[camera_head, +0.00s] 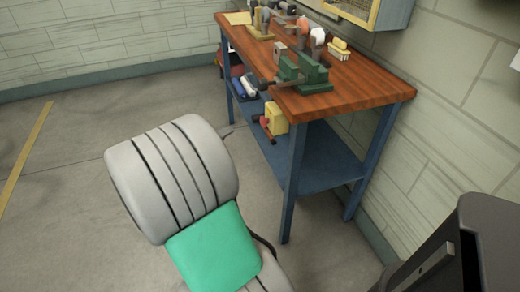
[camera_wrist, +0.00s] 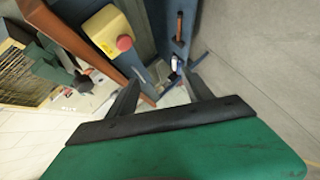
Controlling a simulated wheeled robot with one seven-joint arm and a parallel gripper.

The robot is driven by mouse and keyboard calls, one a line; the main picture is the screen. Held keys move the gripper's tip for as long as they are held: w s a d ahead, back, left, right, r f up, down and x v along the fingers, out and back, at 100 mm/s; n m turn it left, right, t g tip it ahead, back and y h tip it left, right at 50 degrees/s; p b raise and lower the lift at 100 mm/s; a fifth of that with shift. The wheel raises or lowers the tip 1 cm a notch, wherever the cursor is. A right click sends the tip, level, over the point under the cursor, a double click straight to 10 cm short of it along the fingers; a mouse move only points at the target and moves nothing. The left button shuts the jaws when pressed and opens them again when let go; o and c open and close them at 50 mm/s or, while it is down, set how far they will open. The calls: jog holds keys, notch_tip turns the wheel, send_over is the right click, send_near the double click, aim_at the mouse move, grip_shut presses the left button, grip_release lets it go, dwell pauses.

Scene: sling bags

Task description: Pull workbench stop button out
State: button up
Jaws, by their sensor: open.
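The stop button is a red round knob (camera_wrist: 124,43) on a yellow box (camera_wrist: 104,27), fixed to the front of the workbench below its wooden top. In the head view the yellow box (camera_head: 277,117) and its red button (camera_head: 264,122) show beside the near bench leg. My gripper (camera_wrist: 163,76) is open and empty in the wrist view, with its two dark fingers spread. The button lies above and left of the fingertips there, apart from them. Whether the button is in or out cannot be told. In the head view my own arm mostly hides the fingers.
The workbench (camera_head: 350,95) has a green vise (camera_head: 302,75) at its near end and several tools behind. A blue lower shelf (camera_head: 325,172) and blue front leg (camera_head: 293,185) stand near the button. A dark cabinet-like object (camera_head: 485,235) is at right. Floor is clear on the left.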

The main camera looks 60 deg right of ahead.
aim_at(262, 124)
jog(key=s+d+n+h+b, duration=0.1)
jog(key=s+d, duration=0.1)
jog(key=d, duration=0.3)
jog(key=s+d+f+n+g+h+b, duration=0.1)
jog(key=s+d+h, duration=0.1)
jog(key=d, duration=0.3)
jog(key=s+d+f+n+h+b, duration=0.1)
jog(key=s+d, duration=0.1)
jog(key=d, duration=0.3)
jog(key=shift+s+h, duration=0.15)
jog(key=shift+h, duration=0.15)
jog(key=shift+c, duration=0.6)
grip_shut()
